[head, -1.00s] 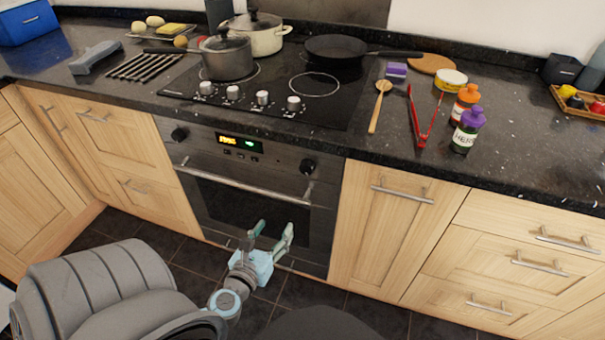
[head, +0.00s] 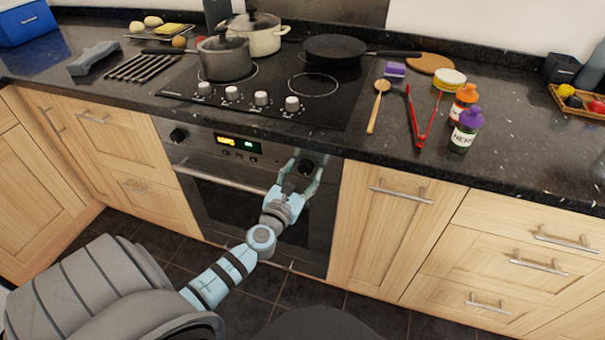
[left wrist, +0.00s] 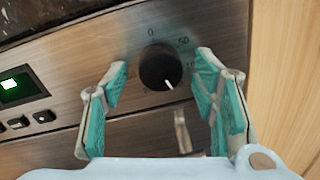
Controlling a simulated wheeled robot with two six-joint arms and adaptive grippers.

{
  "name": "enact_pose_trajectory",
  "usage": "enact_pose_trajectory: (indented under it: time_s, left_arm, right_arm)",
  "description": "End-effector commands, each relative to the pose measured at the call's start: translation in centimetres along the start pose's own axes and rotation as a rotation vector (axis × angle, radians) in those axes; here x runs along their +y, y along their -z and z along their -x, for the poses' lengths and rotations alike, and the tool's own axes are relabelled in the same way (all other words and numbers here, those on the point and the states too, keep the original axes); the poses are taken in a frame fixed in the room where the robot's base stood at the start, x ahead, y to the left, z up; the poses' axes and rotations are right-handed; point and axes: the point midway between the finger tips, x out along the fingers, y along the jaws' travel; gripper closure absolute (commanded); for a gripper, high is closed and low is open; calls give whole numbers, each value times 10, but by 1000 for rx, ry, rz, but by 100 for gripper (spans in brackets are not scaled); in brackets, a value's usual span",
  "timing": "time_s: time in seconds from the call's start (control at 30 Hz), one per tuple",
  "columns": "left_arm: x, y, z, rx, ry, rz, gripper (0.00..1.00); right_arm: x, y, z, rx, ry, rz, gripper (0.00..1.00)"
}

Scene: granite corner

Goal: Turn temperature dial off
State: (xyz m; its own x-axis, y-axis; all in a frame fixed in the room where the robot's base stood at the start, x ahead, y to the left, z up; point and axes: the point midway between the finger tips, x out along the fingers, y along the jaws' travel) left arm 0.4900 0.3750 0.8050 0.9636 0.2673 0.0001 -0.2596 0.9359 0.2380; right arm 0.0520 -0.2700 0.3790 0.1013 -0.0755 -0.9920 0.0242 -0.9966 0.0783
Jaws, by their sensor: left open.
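The temperature dial (head: 306,166) is the black round knob at the right end of the oven's (head: 246,160) control panel. In the left wrist view the dial (left wrist: 158,64) has a white pointer mark aimed down and slightly right, away from the 0 printed above it; a 50 is printed to its upper right. My left gripper (head: 304,172) is in front of the dial. In the wrist view its teal-padded fingers (left wrist: 160,76) are open, one on each side of the dial, with visible gaps. My right gripper is not in view.
Another black knob (head: 178,135) is at the panel's left end, with a lit display (head: 237,143) between. The oven's bar handle (head: 225,180) runs below the panel. The granite counter (head: 340,138) overhangs above. A wooden cabinet door (head: 385,225) is to the right.

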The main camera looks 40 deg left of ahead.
Motion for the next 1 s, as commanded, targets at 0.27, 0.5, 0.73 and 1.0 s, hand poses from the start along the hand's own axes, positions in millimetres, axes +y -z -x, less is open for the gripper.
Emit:
enact_pose_trajectory:
  time_s: [0.27, 0.5, 0.73, 1.0]
  left_arm:
    - [0, 0, 0, 0, 0, 1, 72]
    - [-2, 0, 1, 0, 1, 3, 95]
    - [-1, 1, 0, -2, 1, 35, 94]
    - [-2, 2, 1, -11, -1, 177, 94]
  right_arm:
    - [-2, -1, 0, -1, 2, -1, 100]
    - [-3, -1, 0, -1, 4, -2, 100]
    - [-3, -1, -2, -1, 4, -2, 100]
    - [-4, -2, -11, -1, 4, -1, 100]
